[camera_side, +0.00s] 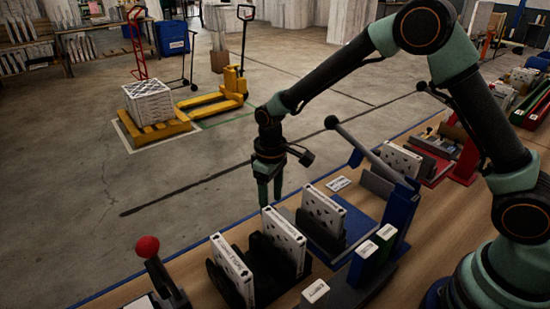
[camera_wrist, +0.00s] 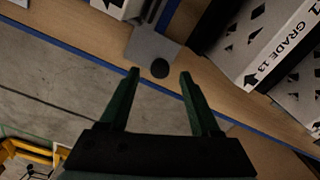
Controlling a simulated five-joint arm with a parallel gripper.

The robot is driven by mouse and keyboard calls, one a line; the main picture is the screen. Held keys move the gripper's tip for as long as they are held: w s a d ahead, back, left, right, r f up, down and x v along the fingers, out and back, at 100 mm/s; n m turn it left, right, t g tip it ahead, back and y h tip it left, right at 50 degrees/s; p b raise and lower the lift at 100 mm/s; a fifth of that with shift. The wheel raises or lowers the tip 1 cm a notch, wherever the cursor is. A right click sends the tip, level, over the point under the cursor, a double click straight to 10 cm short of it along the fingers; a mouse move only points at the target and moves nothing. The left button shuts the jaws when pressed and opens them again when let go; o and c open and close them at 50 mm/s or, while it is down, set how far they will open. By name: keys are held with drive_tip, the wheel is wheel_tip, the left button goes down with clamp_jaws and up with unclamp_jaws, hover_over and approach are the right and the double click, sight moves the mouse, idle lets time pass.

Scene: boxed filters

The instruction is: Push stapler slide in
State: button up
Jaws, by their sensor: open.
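No stapler slide can be made out for certain. In the wrist view a grey plate (camera_wrist: 150,43) with a dark round spot (camera_wrist: 160,68) lies beyond the fingers, near the bench edge; its identity is unclear.
White boxed filters (camera_side: 284,240) stand in dark holders along the bench (camera_side: 205,265). A red-knobbed lever (camera_side: 148,248) stands front left. Filters marked GRADE 13 (camera_wrist: 262,42) are at right in the wrist view. Open floor (camera_side: 120,200) lies beyond the bench edge.

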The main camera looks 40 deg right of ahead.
drive_tip(key=shift+f, duration=1.15)
clamp_jaws()
idle(0.6)
